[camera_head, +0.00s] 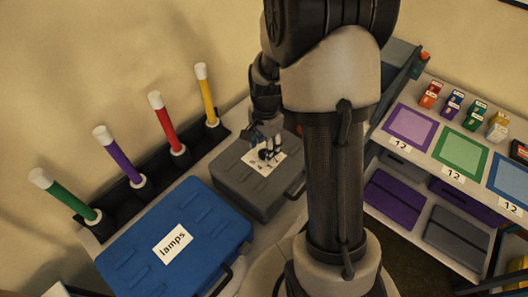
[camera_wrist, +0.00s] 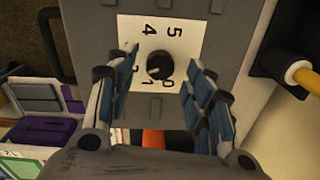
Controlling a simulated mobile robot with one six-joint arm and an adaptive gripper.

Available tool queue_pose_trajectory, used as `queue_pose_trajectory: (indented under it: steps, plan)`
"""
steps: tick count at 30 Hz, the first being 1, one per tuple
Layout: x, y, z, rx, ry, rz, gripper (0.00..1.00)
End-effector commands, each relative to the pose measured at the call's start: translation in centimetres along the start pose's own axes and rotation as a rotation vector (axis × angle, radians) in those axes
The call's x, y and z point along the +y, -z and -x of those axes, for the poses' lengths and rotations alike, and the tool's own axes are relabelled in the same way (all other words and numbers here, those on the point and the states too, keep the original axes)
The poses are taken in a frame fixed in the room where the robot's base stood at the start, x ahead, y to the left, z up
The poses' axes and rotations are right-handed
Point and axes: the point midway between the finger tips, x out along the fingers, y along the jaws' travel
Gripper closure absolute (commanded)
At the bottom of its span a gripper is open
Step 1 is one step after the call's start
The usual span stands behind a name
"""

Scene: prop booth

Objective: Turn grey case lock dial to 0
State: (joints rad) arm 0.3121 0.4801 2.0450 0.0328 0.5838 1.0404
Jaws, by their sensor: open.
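The grey case (camera_head: 240,178) lies on the counter beside the blue case, and its lid also fills the upper wrist view (camera_wrist: 222,22). A white number plate (camera_wrist: 142,30) on it shows 5, 4, 1 and 0, with other digits partly covered by a finger. The round black lock dial (camera_wrist: 160,66) sits in the middle of the plate. I cannot tell which number it points at. My gripper (camera_wrist: 161,72) is open, with one blue-padded finger on each side of the dial. I cannot tell whether they touch it. In the head view my gripper (camera_head: 269,147) is over the plate.
A blue case (camera_head: 205,228) labelled "lamps" lies in front at the left. Green, purple, red and yellow tubes (camera_head: 163,122) stand in a black rack along the wall. A shelf at right holds coloured mats (camera_head: 411,127), small boxes and, below, purple and grey cases.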

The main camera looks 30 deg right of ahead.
Motion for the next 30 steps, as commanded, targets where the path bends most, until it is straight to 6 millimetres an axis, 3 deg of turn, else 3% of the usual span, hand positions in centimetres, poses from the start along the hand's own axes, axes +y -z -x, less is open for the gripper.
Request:
queue_pose_trajectory:
  steps: [5, 15, 30]
  plan:
    - [0.0, 0.0, -1.8, 0.000, 0.000, 0.000, 0.52]
    - [0.0, 0.0, -2.0, 0.000, 0.000, 0.000, 0.52]
    - [0.0, 0.0, -2.0, 0.000, 0.000, 0.000, 0.86]
